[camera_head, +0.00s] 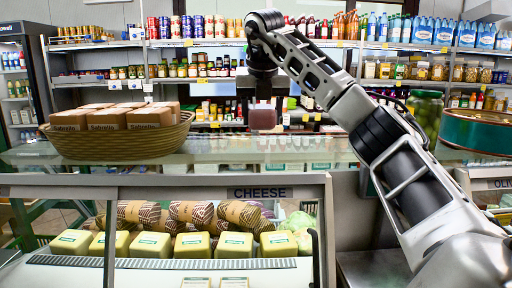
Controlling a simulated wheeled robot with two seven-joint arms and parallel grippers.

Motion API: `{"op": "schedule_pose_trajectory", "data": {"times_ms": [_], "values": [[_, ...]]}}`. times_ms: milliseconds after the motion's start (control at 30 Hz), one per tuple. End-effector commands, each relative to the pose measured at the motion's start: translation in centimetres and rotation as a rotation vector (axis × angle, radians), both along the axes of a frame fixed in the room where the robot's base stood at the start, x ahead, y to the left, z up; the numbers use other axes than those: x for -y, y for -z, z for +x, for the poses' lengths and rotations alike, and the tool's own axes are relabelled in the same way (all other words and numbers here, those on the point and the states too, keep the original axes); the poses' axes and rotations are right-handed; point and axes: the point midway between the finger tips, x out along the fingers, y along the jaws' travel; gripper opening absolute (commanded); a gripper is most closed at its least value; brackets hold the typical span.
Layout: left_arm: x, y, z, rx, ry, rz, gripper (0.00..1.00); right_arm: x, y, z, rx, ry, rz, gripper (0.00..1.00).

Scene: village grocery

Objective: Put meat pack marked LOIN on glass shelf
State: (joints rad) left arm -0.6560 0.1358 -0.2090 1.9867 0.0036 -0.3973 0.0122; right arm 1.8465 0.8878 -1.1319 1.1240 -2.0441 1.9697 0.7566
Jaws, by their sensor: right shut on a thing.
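My right arm comes in from the right, and its gripper (263,98) points down above the counter. It is shut on a small reddish-brown meat pack (263,118). No marking can be read on the pack from here. The glass shelf (240,152) runs across the top of the display case, below the pack in the picture. The pack looks held above the glass, apart from it. My left gripper is not in view.
A wicker basket (178,140) of brown Sabrello boxes stands at the left on the glass. A green jar (424,115) and a green round tin (478,130) are at the right. Cheese blocks (145,245) lie below the CHEESE sign (260,193). The glass right of the basket looks clear.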

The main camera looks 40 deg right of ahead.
Motion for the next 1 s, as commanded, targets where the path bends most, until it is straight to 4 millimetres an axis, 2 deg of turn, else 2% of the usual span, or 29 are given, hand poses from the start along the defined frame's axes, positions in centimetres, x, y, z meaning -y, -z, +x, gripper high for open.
{"op": "schedule_pose_trajectory", "data": {"times_ms": [100,300,467,700,1000], "values": [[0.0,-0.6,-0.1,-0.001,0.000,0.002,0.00,0.8,2.0,1.4,-0.005,0.001,-0.001,0.22],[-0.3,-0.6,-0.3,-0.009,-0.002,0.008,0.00,1.6,4.2,3.2,0.000,-0.001,0.000,0.22],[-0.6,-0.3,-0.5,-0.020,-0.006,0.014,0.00,2.0,5.2,3.9,-0.001,-0.001,-0.001,0.22],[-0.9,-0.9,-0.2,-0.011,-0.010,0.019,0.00,2.1,8.4,4.1,0.000,-0.002,-0.001,0.22],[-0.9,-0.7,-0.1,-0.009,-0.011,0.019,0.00,2.1,8.7,4.1,0.002,-0.002,0.000,0.22]]}}
